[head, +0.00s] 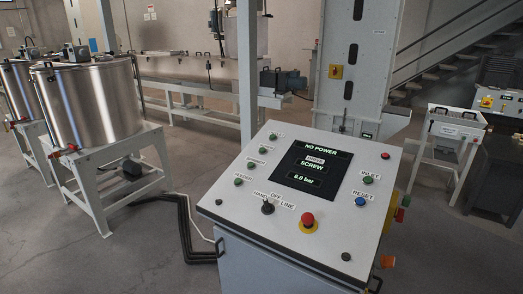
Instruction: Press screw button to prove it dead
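A control panel (225,205) with a sloped light top stands in the foreground. Its dark screen (290,178) reads "NO POWER", "SCREW" and "6.0 bar", with a small highlighted line between the first two. Several green buttons run up the panel's left side; the nearest green button (238,181) is labelled "FEEDER". The labels above it, at the middle green button (250,165) and the far green button (273,137), are too small to read surely, so I cannot tell which is the screw button. Neither of my grippers is in view.
The panel also has a red mushroom button (308,219), a black selector (267,207), a blue reset button (360,201) and a green inlet button (368,180). Steel tanks (95,100) stand at left. Black cables (186,235) lie on the floor left of the panel.

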